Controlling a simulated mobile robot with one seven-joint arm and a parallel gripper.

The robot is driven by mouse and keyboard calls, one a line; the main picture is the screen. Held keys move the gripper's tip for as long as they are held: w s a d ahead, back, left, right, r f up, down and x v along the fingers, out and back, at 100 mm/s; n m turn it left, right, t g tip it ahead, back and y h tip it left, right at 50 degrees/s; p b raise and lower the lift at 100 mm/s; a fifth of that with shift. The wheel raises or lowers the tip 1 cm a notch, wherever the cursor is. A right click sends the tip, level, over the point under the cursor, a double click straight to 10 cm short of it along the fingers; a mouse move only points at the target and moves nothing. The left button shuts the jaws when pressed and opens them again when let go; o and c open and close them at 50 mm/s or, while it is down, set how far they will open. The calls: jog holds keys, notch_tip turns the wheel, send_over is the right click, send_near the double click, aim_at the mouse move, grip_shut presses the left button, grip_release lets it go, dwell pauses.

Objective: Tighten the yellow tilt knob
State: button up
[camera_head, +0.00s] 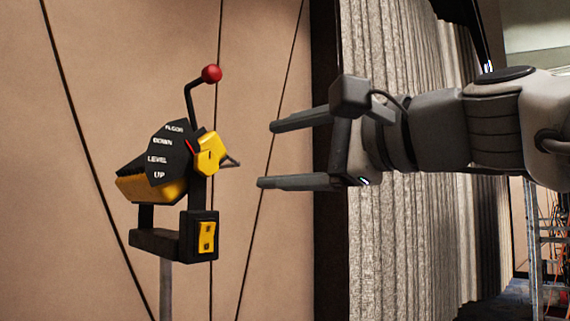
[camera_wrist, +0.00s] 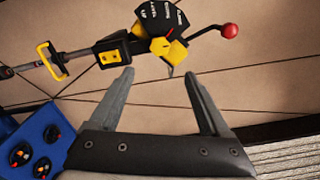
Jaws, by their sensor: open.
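The yellow tilt knob (camera_head: 208,153) sits on the right side of a black dial plate (camera_head: 160,150) lettered with DOWN, LEVEL and UP. A red pointer mark (camera_head: 191,147) shows beside it. In the wrist view the knob (camera_wrist: 173,51) lies beyond the fingertips, a little right of the middle between them. My gripper (camera_head: 266,155) is open and empty, fingers pointing left at about the knob's height, with a clear gap to it. The gripper's fingers (camera_wrist: 159,76) also show in the wrist view.
A lever with a red ball (camera_head: 211,74) rises above the knob. A black bracket (camera_head: 150,240) with a yellow panel (camera_head: 207,237) is below, on a grey pole (camera_head: 166,285). A blue case (camera_wrist: 42,130) is at lower left in the wrist view. Pleated curtain (camera_head: 385,230) hangs behind my arm.

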jog(key=shift+v, duration=1.7)
notch_tip(320, 180, down, 21)
jog(key=d+n+g+h, duration=0.2)
jog(key=d+n+h, duration=0.15)
jog(key=h, duration=0.25)
jog(key=s+d+f+n+g+h, duration=0.1)
jog(key=s+d+f+n+h, duration=0.1)
jog(key=f, duration=0.6)
jog(key=s+d+f+n+g+h, duration=0.1)
jog(key=s+d+f+n+h, duration=0.1)
jog(key=f, duration=0.5)
jog(key=s+d+f+n+g+h, duration=0.2)
jog(key=d+f, duration=0.3)
jog(key=f, duration=0.3)
jog(key=shift+s+f+n+h, duration=0.35)
jog(key=shift+s+n+h, duration=0.25)
jog(key=shift+n+h, duration=0.3)
